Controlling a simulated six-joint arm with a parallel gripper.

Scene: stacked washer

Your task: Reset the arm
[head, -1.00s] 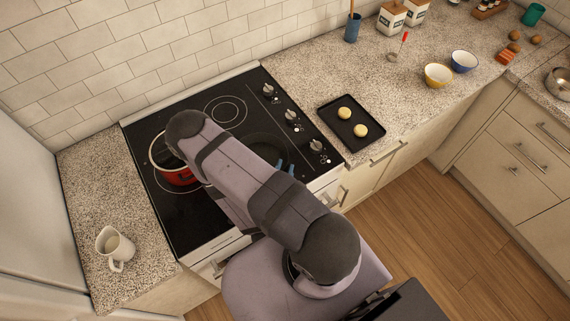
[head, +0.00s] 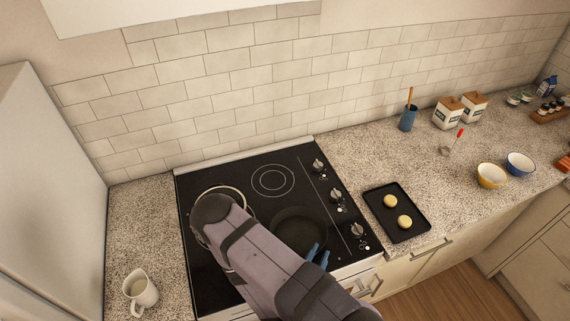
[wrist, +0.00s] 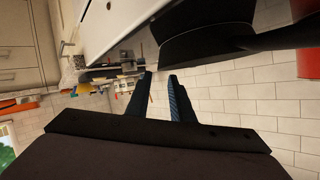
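My gripper shows in the wrist view (wrist: 160,80) with its two dark blue fingers apart and nothing between the tips. In the head view its blue fingers (head: 317,256) stick out from behind my arm, beside the front edge of a dark frying pan (head: 298,226) on the cooktop. Whether they touch the pan is unclear. The pan also shows in the wrist view (wrist: 205,45), close to the fingers. My arm reaches across the cooktop (head: 272,158) and hides part of it.
A red pot shows at the wrist view's right edge (wrist: 308,62); my arm largely hides it in the head view. A black tray (head: 378,205) with two pale rounds lies right of the stove. A white jug (head: 141,291) stands left. The tiled wall (head: 220,100) is behind.

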